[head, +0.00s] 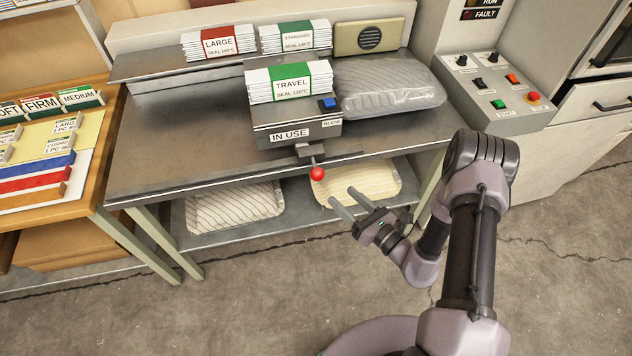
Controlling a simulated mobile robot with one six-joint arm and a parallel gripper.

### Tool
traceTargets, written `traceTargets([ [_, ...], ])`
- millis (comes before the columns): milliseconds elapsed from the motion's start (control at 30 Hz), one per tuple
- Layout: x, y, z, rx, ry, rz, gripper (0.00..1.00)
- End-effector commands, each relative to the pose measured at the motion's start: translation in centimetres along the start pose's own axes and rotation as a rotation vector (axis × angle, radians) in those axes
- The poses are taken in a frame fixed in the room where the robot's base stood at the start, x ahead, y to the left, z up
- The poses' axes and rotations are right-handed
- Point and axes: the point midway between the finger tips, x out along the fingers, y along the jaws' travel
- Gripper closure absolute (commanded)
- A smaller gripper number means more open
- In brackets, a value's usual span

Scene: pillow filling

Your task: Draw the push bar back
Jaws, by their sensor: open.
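A short rod with a red ball knob (317,174) sticks out from a dark bracket (309,150) at the front edge of the steel bench. It looks like the push bar's handle; the rest of the bar is not clearly visible. Behind it is a grey box marked IN USE (322,131), with a blue button and a stack of TRAVEL bags (290,83) on top. My gripper (342,195) is open and empty. Its two fingers point toward the bench, just below and right of the red knob in the picture, apart from it.
A grey wrapped pillow (388,88) lies on the steel bench (165,145), right of the box. Two pillows (235,206) lie on the lower shelf. A control box (497,90) stands right; a wooden table (88,185) stands left. Floor in front is clear.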

Motion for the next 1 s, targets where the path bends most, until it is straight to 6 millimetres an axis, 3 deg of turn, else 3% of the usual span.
traceTargets([
  [200, 6.5, 0.2, -0.2, -0.003, -0.001, 0.007, 0.43],
  [400, 10.3, 0.1, -0.1, -0.002, -0.001, 0.006, 0.43],
  [567, 11.6, 0.1, 0.0, 0.0, 0.0, 0.004, 0.43],
  [800, 11.7, 0.1, 0.0, 0.001, 0.0, 0.003, 0.43],
  [833, 11.7, 0.1, 0.0, 0.001, 0.0, 0.003, 0.45],
  [1000, 11.7, 0.1, 0.0, 0.001, 0.0, 0.004, 0.78],
])
